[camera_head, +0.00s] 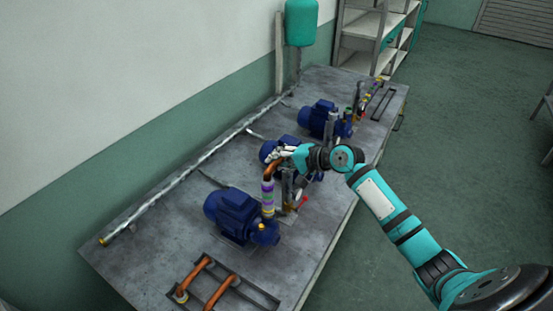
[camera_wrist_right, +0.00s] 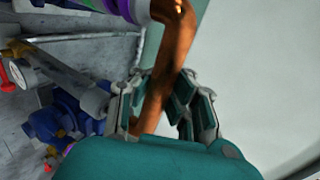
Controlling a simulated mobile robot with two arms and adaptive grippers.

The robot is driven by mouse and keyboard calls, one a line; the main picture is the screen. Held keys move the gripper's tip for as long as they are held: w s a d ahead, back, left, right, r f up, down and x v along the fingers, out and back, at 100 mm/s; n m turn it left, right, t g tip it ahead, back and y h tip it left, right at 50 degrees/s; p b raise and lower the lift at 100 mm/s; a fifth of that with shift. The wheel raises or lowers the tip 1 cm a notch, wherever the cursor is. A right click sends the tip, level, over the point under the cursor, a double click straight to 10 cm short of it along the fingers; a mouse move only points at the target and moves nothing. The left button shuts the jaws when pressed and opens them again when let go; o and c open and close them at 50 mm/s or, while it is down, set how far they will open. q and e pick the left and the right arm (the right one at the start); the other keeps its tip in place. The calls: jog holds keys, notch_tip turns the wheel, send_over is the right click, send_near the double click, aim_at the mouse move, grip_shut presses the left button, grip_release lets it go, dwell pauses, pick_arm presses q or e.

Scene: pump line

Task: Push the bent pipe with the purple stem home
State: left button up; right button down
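The bent pipe is copper-coloured with a purple-banded stem (camera_head: 267,187). It stands roughly upright over the nearest blue pump (camera_head: 232,212), its stem pointing down; whether it is fully seated I cannot tell. In the right wrist view the copper bend (camera_wrist_right: 160,85) runs between the fingers, with the purple band (camera_wrist_right: 122,8) at the top edge. My right gripper (camera_head: 280,157) is at the top of the pipe. In the right wrist view both finger pads (camera_wrist_right: 163,92) lie against the pipe's sides, shut on it. My left gripper is not in view.
Two more blue pumps stand farther along the grey bench (camera_head: 150,235); my right arm partly hides the middle one. A frame with copper pipes (camera_head: 195,278) lies at the near end. A long silver pipe (camera_head: 190,170) runs along the wall side. A red-handled valve (camera_head: 304,199) stands close by.

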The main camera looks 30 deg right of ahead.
jog(key=shift+s+a+f, duration=0.1)
jog(key=shift+f, duration=0.5)
dwell(0.3)
jog(key=c, duration=1.7)
grip_release()
jog(key=o, duration=0.3)
jog(key=shift+r, duration=0.2)
jog(key=shift+r, duration=0.1)
jog(key=shift+s+d+r+p, duration=0.25)
jog(key=shift+s+d+p, duration=0.1)
jog(key=shift+d+p, duration=0.05)
jog(key=p+v, duration=0.2)
jog(key=v, duration=0.3)
